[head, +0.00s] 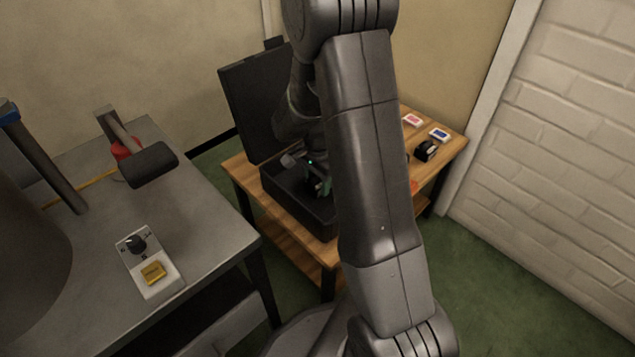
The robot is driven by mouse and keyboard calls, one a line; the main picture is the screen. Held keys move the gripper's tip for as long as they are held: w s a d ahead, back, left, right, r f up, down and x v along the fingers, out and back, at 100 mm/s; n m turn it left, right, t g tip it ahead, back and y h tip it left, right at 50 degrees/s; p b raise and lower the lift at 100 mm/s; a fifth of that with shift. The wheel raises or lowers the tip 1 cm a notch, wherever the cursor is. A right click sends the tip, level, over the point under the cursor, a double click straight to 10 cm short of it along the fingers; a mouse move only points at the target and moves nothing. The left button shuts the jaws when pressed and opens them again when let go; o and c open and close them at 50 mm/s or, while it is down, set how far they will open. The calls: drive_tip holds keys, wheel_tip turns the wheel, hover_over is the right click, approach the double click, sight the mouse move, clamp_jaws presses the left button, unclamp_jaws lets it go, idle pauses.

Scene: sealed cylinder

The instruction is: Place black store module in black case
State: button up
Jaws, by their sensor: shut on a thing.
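The black case (299,216) stands open on the wooden table, its lid (252,108) raised at the back left. My gripper (319,186) reaches down inside the case, shut on a dark thing that fits the black store module. The module's outline is lost against the dark case interior and the fingers. I cannot tell whether it touches the case floor. My arm hides the right part of the case.
The wooden table (454,146) also bears a red-and-white box (412,120), a blue-and-white box (438,134) and a black object (426,150). A grey workbench (205,225) at left holds a hammer-like tool (150,164) and a control box (147,270).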

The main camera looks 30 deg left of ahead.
drive_tip(key=shift+f, duration=0.2)
drive_tip(key=o, duration=1.1)
drive_tip(key=shift+r, duration=0.1)
drive_tip(key=shift+c, duration=0.2)
wheel_tip(320, 180, up, 12)
drive_tip(key=p, duration=0.4)
drive_tip(key=shift+r, duration=0.15)
